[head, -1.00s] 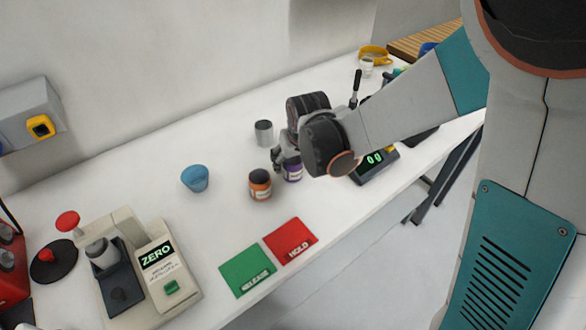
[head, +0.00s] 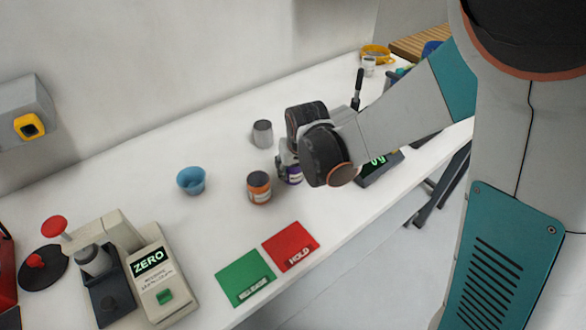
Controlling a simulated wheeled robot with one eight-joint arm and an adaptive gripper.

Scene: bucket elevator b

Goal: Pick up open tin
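A small grey metal tin (head: 262,134) stands upright on the white bench in the head view. I take it for the open tin, but cannot see clearly into its top. My gripper (head: 284,164) is to its right and nearer the front, apart from it. The gripper is right by a jar with a purple label (head: 294,175), which my wrist partly covers. Whether the fingers touch that jar, and whether they are open or shut, is hidden.
A jar with an orange label (head: 259,188) stands just left of my gripper, and a blue cup (head: 191,181) farther left. Green (head: 246,278) and red (head: 291,246) pads lie in front. A scale (head: 379,168) is right of my wrist. A ZERO device (head: 157,275) stands front left.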

